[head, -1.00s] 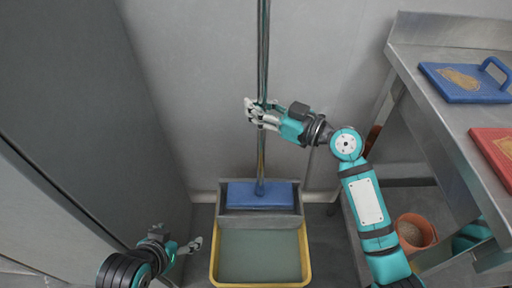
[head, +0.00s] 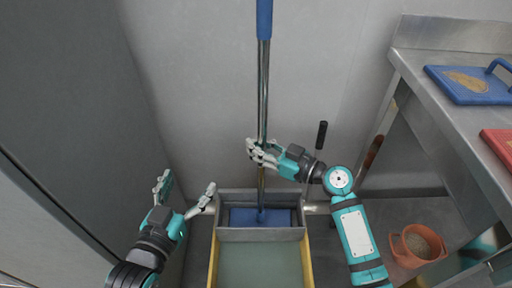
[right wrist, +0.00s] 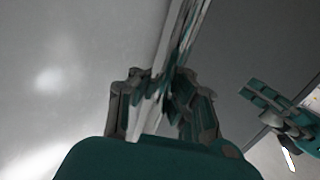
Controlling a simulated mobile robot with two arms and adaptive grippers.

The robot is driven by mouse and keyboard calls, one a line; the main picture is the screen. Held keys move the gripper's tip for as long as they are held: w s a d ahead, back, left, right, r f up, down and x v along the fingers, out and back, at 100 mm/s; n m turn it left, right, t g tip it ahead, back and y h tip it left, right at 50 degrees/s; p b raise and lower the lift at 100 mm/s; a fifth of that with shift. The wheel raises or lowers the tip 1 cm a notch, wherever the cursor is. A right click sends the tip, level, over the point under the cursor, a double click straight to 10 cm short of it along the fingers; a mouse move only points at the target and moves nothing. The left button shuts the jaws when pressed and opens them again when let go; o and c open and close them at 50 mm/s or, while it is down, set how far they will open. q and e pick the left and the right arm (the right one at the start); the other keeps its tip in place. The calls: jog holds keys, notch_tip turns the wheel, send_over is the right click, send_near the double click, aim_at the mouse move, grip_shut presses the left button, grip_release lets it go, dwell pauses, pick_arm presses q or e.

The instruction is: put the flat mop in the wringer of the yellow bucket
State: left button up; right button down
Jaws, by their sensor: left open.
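The flat mop has a blue grip, a long metal pole (head: 263,85) and a blue head (head: 245,216). Its pole is nearly upright, and the head lies within the grey wringer (head: 262,235) at the back of the yellow bucket (head: 308,265). I cannot tell whether the head touches the wringer's bottom. My right gripper (head: 262,153) is shut on the pole above the wringer; the pole also runs between its fingers in the right wrist view (right wrist: 175,50). My left gripper (head: 187,188) is open and empty, left of the wringer, with one finger near its left edge.
A steel table (head: 440,110) at the right bears a blue board (head: 475,90) and a red board (head: 500,140). A grey panel (head: 80,90) bounds the left; the wall is close behind the bucket.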

jog(key=shift+r, duration=0.1)
jog(key=c, duration=1.5)
grip_release()
jog(key=shift+o, duration=0.2)
jog(key=s+d+f+m+t+h, duration=0.35)
jog(key=s+d+m+h, duration=0.2)
jog(key=s+d, duration=0.35)
jog(key=s+d+r+m+t+h, duration=0.3)
jog(key=s+d+r+h, duration=0.1)
jog(key=d+h, duration=0.1)
jog(key=shift+s+d+r+h, duration=0.15)
jog(key=shift+d+r+h, duration=0.1)
jog(key=shift+r+h, duration=0.15)
jog(key=shift+f+m, duration=0.1)
jog(key=shift+m, duration=0.15)
